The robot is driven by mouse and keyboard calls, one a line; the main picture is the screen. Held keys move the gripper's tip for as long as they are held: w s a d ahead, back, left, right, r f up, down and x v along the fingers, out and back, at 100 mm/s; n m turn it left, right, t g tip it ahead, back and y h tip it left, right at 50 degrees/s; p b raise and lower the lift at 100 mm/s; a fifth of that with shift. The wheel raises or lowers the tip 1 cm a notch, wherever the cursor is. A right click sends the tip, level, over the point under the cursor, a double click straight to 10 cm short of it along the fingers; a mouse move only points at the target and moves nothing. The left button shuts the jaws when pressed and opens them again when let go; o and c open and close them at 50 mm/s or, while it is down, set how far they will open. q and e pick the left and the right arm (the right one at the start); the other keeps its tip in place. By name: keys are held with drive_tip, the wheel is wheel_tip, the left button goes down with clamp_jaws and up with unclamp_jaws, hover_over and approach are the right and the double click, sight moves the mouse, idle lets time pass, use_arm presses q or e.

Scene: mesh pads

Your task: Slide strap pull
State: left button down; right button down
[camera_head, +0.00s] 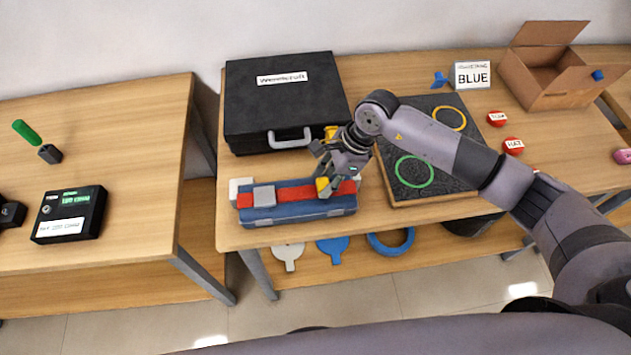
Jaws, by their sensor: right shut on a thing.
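A red strap (292,194) runs along the top of a blue base (296,213) near the front edge of the middle table. A grey block (264,196) sits over the strap towards its left end. A yellow pull (322,187) is on the strap's right part. My right gripper (331,184) reaches down from the upper right and is shut on the yellow pull; its fingers hide part of the pull and of the strap's right end. My left gripper is not in view.
A black case (240,100) stands behind the strap. A dark mesh pad (452,165) with green and yellow rings lies to the right. An open cardboard box (545,80) and a BLUE sign (472,75) are farther right. A gap separates the left table (130,130).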

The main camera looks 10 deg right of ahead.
drive_tip(key=shift+d, duration=0.1)
drive_tip(key=c, duration=1.1)
unclamp_jaws()
drive_tip(key=shift+r, duration=0.2)
drive_tip(key=v, duration=1.1)
drive_tip(key=shift+d+r, duration=0.2)
drive_tip(key=shift+r, duration=0.1)
